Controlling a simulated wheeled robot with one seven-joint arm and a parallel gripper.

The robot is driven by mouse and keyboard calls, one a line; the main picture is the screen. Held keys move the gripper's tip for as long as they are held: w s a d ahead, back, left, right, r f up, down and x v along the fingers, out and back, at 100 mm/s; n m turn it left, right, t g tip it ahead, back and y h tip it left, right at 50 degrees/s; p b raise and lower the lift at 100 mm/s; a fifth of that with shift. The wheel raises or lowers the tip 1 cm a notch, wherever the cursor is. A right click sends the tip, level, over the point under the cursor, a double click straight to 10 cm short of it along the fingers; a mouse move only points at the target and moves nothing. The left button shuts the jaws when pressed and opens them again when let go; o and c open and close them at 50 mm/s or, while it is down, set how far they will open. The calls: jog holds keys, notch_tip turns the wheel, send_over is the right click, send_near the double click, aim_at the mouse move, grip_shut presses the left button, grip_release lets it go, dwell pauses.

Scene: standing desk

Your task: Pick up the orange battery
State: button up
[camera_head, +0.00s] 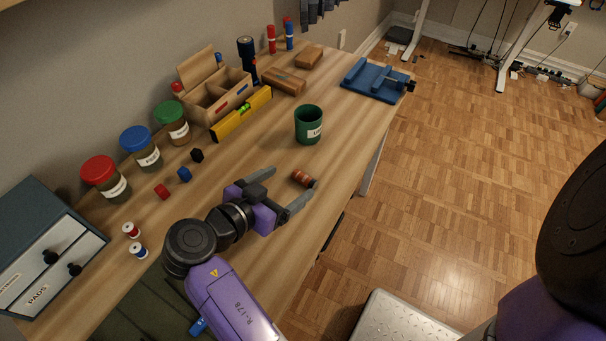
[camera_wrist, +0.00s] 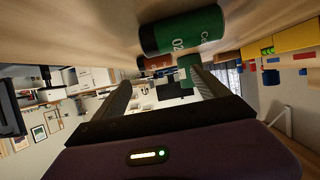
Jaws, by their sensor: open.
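The orange battery (camera_head: 302,178) lies on the wooden desk, right at the fingertips of my gripper (camera_head: 293,178) in the head view. It is close to the tip of the lower finger; I cannot tell whether they touch. My gripper is open and holds nothing, reaching low over the desk. In the wrist view, the orange battery (camera_wrist: 152,62) shows small beyond a larger dark green cylinder (camera_wrist: 182,32) marked "02", near the open fingers (camera_wrist: 158,78). That cylinder lies on the desk, and the gripper seems to hide it in the head view.
A green cup (camera_head: 308,126) stands behind the battery. A yellow level (camera_head: 242,115), a wooden organiser (camera_head: 222,104) and several lidded jars line the back. A blue vise (camera_head: 372,82) sits at the far end. Small cubes lie left of my gripper. The desk's front edge is close.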

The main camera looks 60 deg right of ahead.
aim_at(304, 177)
jog(key=shift+s+f+x, duration=0.1)
jog(key=shift+s+x, duration=0.05)
jog(key=shift+x, duration=1.2)
jog(key=shift+s+f+x, duration=0.15)
jog(key=shift+x, duration=1.2)
jog(key=shift+a, duration=0.15)
jog(key=c, duration=1.5)
jog(key=shift+r, duration=0.1)
